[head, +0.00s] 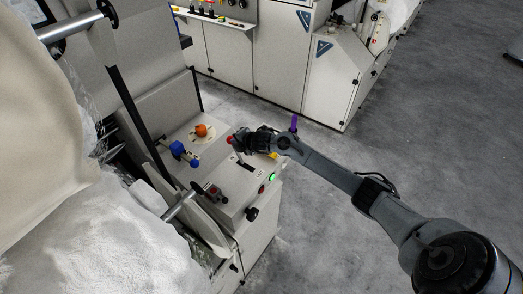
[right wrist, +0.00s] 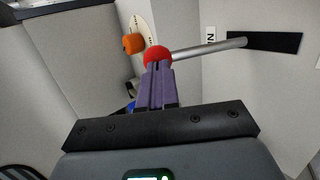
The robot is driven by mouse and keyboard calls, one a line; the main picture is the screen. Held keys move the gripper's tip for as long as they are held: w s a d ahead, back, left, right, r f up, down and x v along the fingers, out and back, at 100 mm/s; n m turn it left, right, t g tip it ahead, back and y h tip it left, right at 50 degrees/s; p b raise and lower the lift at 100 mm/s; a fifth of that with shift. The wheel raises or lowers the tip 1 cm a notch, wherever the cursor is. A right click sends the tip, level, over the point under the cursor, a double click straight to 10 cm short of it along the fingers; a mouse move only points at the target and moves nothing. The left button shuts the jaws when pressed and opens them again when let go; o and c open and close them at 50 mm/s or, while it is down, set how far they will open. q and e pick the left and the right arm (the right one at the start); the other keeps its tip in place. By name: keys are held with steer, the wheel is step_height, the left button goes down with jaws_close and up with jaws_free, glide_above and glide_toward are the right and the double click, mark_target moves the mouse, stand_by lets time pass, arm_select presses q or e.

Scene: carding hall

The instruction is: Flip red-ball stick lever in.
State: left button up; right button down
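The red ball (right wrist: 157,54) caps a metal stick (right wrist: 208,47) in the right wrist view. The stick runs right to a dark slot (right wrist: 265,42) in a pale panel. In the head view the red ball (head: 230,139) is at the left end of my right gripper (head: 238,140). In the right wrist view my right gripper's purple fingers (right wrist: 157,72) are together, with their tips at the ball's lower side. They overlap it in the picture; I cannot tell if they touch. My left gripper is not in view.
An orange knob (head: 201,130) and blue handles (head: 178,148) stand left of the red ball on the console (head: 232,185). A green-lit button (head: 272,176) is on its front edge. White fibre (head: 90,240) fills the lower left. Open floor (head: 440,120) lies right.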

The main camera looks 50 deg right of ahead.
steer(key=p+v, duration=0.3)
steer(key=v, duration=1)
steer(key=shift+s, duration=0.55)
